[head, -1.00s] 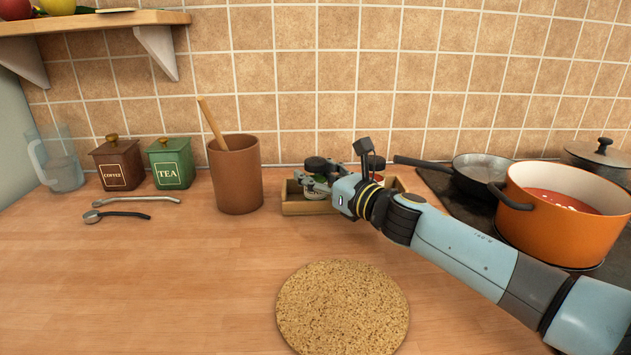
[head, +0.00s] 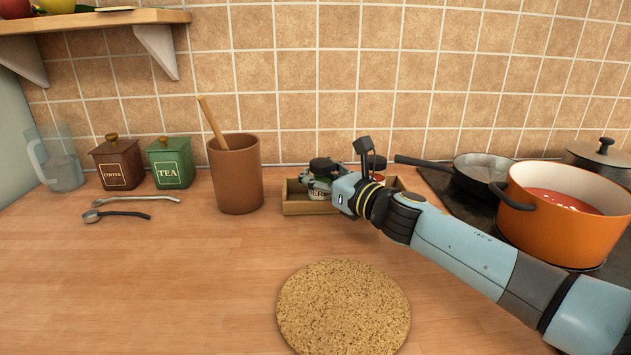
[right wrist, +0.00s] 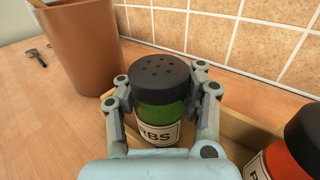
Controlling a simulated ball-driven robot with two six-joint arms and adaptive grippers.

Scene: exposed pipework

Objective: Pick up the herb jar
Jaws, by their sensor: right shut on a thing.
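The herb jar (right wrist: 160,105) has a black lid with holes, green contents and a white label partly reading "RBS" in the right wrist view. In the head view its black lid (head: 323,165) shows at the wooden tray, with the rest mostly hidden by my gripper. My right gripper (right wrist: 160,98) is shut on the herb jar, one finger on each side. It also shows in the head view (head: 318,182). The jar looks upright; I cannot tell whether it touches the tray floor. My left gripper is not in view.
The wooden tray (head: 296,208) also holds a red jar with a black lid (right wrist: 288,155). A brown utensil pot (head: 236,178) stands close on the left. An orange pot (head: 545,225) and a pan sit at the right. A cork mat (head: 343,308) lies in front.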

